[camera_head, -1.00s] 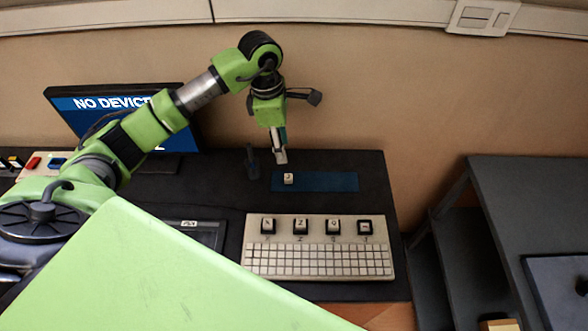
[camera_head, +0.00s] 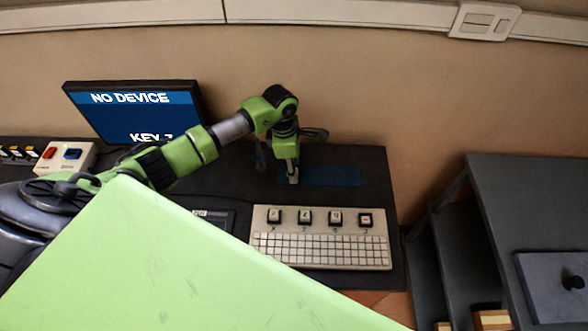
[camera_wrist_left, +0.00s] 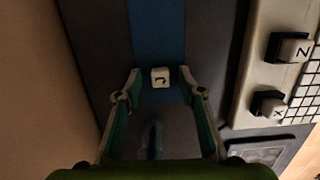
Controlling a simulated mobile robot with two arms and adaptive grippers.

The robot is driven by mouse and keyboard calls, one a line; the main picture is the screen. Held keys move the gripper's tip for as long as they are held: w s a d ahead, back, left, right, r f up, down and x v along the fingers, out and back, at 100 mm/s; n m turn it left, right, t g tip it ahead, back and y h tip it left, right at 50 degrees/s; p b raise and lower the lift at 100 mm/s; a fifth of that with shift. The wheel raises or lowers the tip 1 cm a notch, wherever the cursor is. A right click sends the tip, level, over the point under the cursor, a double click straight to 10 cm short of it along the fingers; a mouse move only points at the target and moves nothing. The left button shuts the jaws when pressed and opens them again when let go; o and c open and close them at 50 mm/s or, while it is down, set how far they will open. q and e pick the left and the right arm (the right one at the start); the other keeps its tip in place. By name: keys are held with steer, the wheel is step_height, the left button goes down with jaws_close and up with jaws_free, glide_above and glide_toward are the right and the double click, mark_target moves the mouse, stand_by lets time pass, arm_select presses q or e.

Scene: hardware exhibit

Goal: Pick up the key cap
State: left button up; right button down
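The key cap (camera_wrist_left: 160,77) is a small white cube with a dark character on its face. In the left wrist view it sits on the blue strip (camera_wrist_left: 157,25), between the tips of my left gripper's fingers. My left gripper (camera_head: 292,180) points down over the left end of the blue mat (camera_head: 335,175). Its fingers are apart, one on each side of the cap, with small gaps visible. In the head view the gripper largely hides the cap. My right gripper is not in view.
A white keyboard (camera_head: 320,250) with several raised key caps stands in front of the mat. A monitor (camera_head: 135,112) reading "NO DEVICE" is behind my left arm. A box with red and blue switches (camera_head: 68,157) is at far left. A grey table (camera_head: 530,200) stands at right.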

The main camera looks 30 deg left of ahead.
arm_select(q)
steer(key=c, duration=0.8)
steer(key=shift+r, duration=0.15)
